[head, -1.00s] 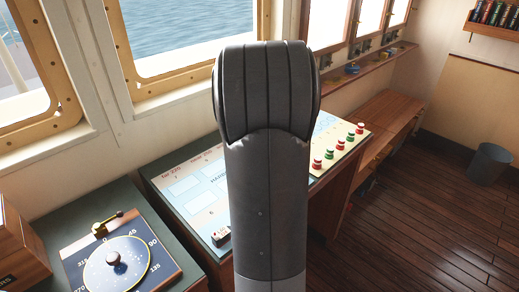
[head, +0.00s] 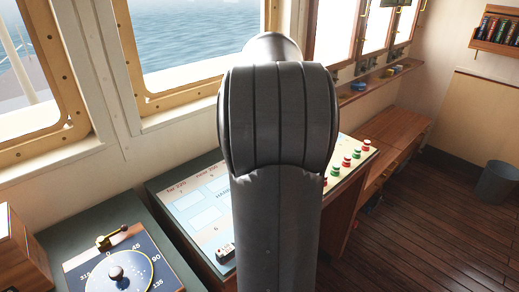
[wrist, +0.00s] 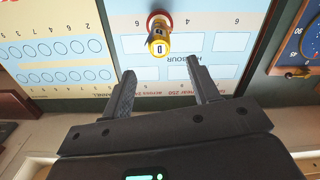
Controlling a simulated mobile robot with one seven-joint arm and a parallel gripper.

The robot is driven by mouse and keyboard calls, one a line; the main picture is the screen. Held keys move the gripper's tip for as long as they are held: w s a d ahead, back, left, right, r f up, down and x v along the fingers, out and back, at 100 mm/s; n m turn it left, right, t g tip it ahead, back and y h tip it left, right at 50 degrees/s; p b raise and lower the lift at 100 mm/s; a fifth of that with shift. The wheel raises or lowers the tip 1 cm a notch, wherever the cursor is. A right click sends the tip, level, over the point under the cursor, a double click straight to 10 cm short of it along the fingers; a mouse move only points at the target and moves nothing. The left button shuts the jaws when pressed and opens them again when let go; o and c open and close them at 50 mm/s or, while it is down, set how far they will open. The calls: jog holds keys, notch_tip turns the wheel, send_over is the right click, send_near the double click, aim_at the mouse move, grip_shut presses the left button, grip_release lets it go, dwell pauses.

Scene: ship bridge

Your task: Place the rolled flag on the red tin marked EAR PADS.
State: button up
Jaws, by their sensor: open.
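In the wrist view my gripper (wrist: 162,86) is open, with nothing between its two dark fingers. Just beyond the fingertips is a small yellow roll (wrist: 158,46) with a letter D label, which looks like the rolled flag. A red-rimmed round thing (wrist: 159,20) shows at its far end; I cannot tell whether it is a separate tin or part of the roll. I cannot read EAR PADS anywhere. In the head view my arm hides this spot and my gripper.
The chart panel (head: 185,210) lies under my arm. A small dark-and-white object (head: 225,252) stands near its front edge. A dial instrument (head: 118,275) and a wooden box (head: 22,255) are at left. Red and green knobs (head: 350,161) line the panel's right end.

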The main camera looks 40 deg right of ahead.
jog(key=shift+r, duration=0.2)
jog(key=a+r+t, duration=0.1)
jog(key=a+r, duration=0.1)
jog(key=a, duration=1)
jog(key=s+a+f+m+t, duration=0.1)
jog(key=s+a+f+t, duration=0.1)
jog(key=s+a, duration=0.5)
jog(key=s+a+f+m+t, duration=0.1)
jog(key=s+a+f, duration=0.3)
jog(key=a, duration=1.1)
jog(key=s+t, duration=0.1)
jog(key=s, duration=0.1)
jog(key=shift+s+m+t, duration=0.3)
jog(key=shift+s, duration=0.05)
